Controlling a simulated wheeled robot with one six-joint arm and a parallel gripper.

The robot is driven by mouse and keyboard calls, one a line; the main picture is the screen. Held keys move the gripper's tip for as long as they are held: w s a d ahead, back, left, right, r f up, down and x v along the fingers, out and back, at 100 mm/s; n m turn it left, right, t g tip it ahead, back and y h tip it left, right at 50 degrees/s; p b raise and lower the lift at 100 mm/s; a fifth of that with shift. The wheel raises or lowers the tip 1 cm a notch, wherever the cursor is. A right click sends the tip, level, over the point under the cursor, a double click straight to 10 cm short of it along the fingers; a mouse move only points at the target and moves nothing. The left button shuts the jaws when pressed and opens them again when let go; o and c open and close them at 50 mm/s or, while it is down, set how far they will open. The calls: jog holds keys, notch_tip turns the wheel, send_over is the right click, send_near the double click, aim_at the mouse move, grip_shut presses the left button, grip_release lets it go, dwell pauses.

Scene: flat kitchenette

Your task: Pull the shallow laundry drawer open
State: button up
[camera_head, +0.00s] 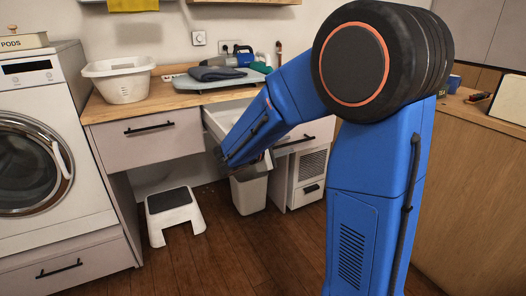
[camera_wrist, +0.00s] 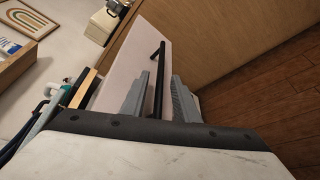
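The shallow drawer (camera_head: 226,116) in the middle of the counter stands partly open in the head view, its pale inside showing. My arm hides most of its front and its handle there. In the wrist view, its pale front (camera_wrist: 134,66) carries a black bar handle (camera_wrist: 158,72). My gripper (camera_wrist: 160,84) has its two grey fingers either side of this bar, with visible gaps, so it looks open around the handle. In the head view, the gripper's fingers are hidden behind my blue arm.
A closed drawer (camera_head: 135,144) is at the left, another closed drawer (camera_head: 308,134) at the right. A white basket (camera_head: 120,82) and an ironing pad with folded cloth (camera_head: 215,76) stand on the counter. A step stool (camera_head: 172,212) and a bin (camera_head: 249,192) stand on the floor below.

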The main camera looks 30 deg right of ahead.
jog(key=v, duration=1.4)
jog(key=shift+a, duration=0.2)
jog(key=shift+s+d+r, duration=0.1)
jog(key=s+d+f+m+g+y, duration=0.2)
jog(key=s+d+f+m+y, duration=0.1)
jog(key=s, duration=0.5)
jog(key=s+d+f+m+g+y, duration=0.2)
jog(key=s+d+y, duration=0.15)
jog(key=s, duration=0.55)
jog(key=s+a+f+m+t+y, duration=0.2)
jog(key=s+a+m+y, duration=0.3)
jog(key=s+a+y, duration=0.3)
jog(key=shift+s+a+m+t, duration=0.25)
jog(key=shift+s+t, duration=0.35)
jog(key=shift+s, duration=0.4)
